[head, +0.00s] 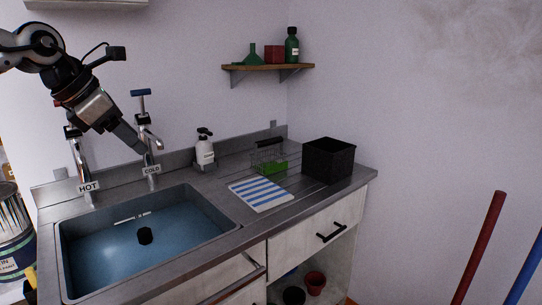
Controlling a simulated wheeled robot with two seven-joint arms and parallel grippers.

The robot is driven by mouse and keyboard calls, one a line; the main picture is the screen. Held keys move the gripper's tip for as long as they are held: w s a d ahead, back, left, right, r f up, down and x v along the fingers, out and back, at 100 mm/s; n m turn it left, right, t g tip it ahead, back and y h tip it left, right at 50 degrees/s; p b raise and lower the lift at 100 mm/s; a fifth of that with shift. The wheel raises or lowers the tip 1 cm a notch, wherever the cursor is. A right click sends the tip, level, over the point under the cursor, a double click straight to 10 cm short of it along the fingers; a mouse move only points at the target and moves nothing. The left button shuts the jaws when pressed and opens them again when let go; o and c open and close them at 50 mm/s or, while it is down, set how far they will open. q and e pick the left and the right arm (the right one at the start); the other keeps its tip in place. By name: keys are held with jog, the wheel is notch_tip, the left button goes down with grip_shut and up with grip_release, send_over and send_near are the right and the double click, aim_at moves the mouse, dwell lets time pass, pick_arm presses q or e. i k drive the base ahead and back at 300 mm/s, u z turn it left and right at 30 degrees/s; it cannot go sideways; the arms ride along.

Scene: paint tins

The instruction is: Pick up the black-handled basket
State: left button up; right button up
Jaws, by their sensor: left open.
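The black-handled basket (258,160) is a small dark wire basket on the drainer part of the counter, right of the soap bottle. Its black handle (270,142) is on top. A green item (275,168) shows at the basket; I cannot tell if it is inside. My left gripper (142,148) is open, above the back of the sink by the cold tap, well left of the basket and apart from it. Nothing shows in its jaws. My right gripper is out of view.
A black bin (328,160) stands close right of the basket. A striped cloth (260,194) lies in front. A white soap bottle (205,150) stands to the left. The cold tap (151,165) and hot tap (84,175) rise behind the water-filled sink (185,255). A wooden shelf (268,68) hangs above.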

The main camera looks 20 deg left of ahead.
aim_at(268, 167)
jog(key=i, duration=1.9)
